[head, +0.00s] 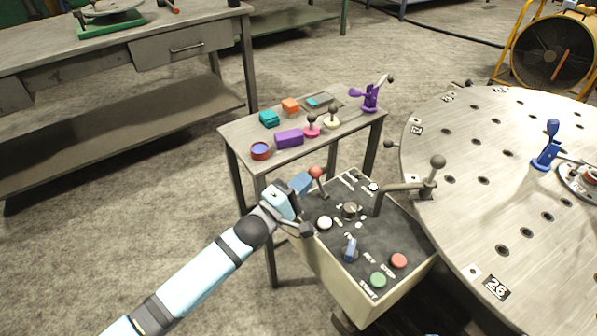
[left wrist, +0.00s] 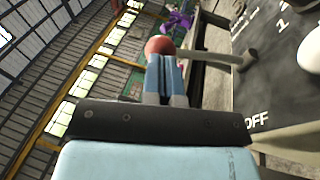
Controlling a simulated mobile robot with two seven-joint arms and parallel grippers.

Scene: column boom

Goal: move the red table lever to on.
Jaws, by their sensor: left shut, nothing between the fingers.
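The red table lever has a red ball knob (head: 316,172) on a short dark stem at the far left corner of the black control panel (head: 375,235). My left gripper (head: 303,182) is shut and empty, with its blue fingertips just beside the knob on its left. In the left wrist view the red knob (left wrist: 160,46) shows just past the tips of the shut fingers (left wrist: 165,75). I cannot tell whether they touch. An "OFF" label is readable on the panel in that view. My right gripper is out of view.
The panel also carries a white knob (head: 324,222), a blue switch (head: 350,249), a green button (head: 378,279) and a red button (head: 398,260). A grey crank handle (head: 437,162) stands right of the lever. A small table (head: 235,130) with several parts stands behind; a round perforated table (head: 470,215) is at right.

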